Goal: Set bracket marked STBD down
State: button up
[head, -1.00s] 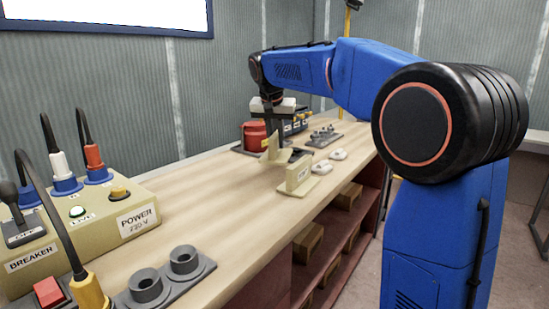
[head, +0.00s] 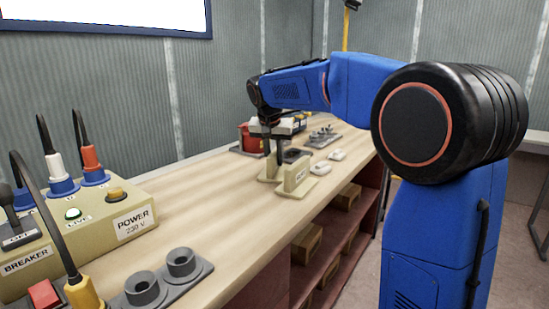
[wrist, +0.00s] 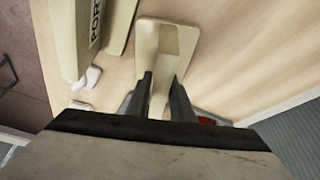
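A cream bracket (head: 269,171) stands upright under my gripper (head: 270,134), at or just above the bench top. The wrist view shows this bracket (wrist: 160,42) from above, its upright between the two fingertips of my gripper (wrist: 162,85). The fingers appear shut on the upright. No lettering on this bracket is readable. A second cream bracket (head: 294,177) stands close by, nearer the bench's front edge. In the wrist view this second bracket (wrist: 70,40) carries a label starting "POR". I cannot tell whether the held bracket fully rests on the wood.
Behind the brackets are a red container (head: 251,138), a grey fixture (head: 323,137) and small white pieces (head: 321,168). A power box (head: 112,212) and a grey two-socket holder (head: 163,280) stand at the near end. The bench middle (head: 205,195) is clear.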

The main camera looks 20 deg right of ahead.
jog(key=shift+o, duration=1.1)
